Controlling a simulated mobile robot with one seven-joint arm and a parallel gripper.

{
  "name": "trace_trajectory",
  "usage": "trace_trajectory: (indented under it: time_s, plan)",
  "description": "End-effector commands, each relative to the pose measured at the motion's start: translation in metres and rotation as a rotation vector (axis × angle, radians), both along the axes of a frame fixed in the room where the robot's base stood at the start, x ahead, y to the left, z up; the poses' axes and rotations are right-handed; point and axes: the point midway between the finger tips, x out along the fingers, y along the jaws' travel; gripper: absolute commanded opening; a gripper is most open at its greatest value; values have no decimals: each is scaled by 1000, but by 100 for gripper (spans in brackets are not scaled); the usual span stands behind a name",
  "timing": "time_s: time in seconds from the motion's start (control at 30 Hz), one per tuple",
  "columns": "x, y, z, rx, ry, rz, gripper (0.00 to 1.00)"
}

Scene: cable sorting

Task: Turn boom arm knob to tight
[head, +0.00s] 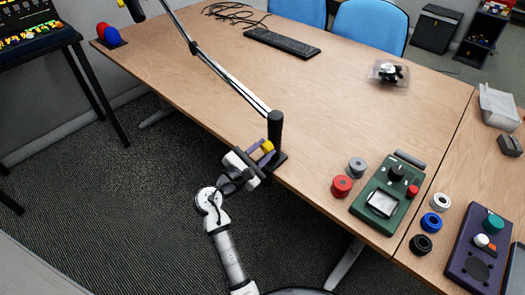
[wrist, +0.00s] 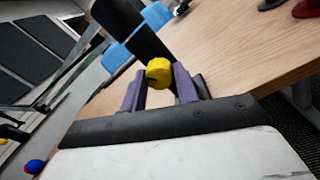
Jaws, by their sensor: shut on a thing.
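The boom arm (head: 225,73) rises from a dark post (head: 275,131) at the table's front edge and slants up to the left. Its yellow knob (head: 267,147) sits low on the post; it also shows in the wrist view (wrist: 158,71). My gripper (head: 262,154) is at the post's base, its two purple fingers on either side of the knob. In the wrist view my gripper (wrist: 157,84) is shut on the yellow knob, with the dark post (wrist: 135,30) right behind it. A dark mark shows on the knob's lower face; I cannot tell how tight it is.
On the table to the right stand a red spool (head: 341,186), a grey spool (head: 357,167) and a green device (head: 389,194). A black keyboard (head: 282,42) and loose cables (head: 232,12) lie at the back. The middle of the table is clear.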

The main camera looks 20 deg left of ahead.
Motion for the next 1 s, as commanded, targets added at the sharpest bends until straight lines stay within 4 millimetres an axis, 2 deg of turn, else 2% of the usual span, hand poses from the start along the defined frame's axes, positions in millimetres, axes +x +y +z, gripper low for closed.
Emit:
trace_trajectory:
  time_s: [0.2, 0.23, 0.4, 0.77, 0.87, 1.0]
  plan:
    - [-1, 1, -1, 0, 3, 0, 7]
    - [-1, 1, -1, 0, 3, 0, 31]
    - [0, 0, -1, 0, 3, 1, 52]
    - [-6, 2, -1, -1, 2, 2, 52]
    - [-18, 7, -3, 1, 3, 4, 52]
    - [-47, 16, -4, 1, 3, 5, 52]
